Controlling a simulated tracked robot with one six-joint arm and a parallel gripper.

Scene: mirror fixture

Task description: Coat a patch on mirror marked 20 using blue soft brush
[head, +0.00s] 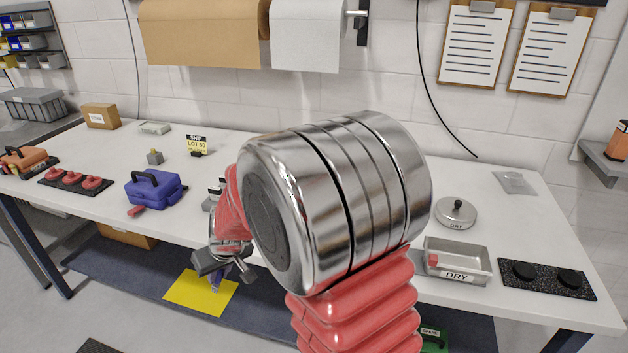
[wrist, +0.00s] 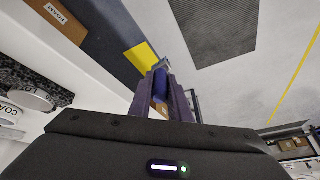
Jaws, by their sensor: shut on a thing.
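My gripper (head: 217,283) hangs in front of the table's near edge, above the floor, pointing down. It is shut on a blue thing (wrist: 161,84), which looks like the blue soft brush; its tip is small and partly hidden between the fingers. The gripper (wrist: 163,98) also shows in the wrist view with the blue thing between its fingers. I cannot make out a mirror marked 20 in either view. My large arm link covers the middle of the table in the head view.
The white table (head: 110,170) carries a blue toolbox (head: 155,188), a tray marked DRY (head: 458,258), a round lid marked DRY (head: 456,212) and a black two-knob block (head: 546,278).

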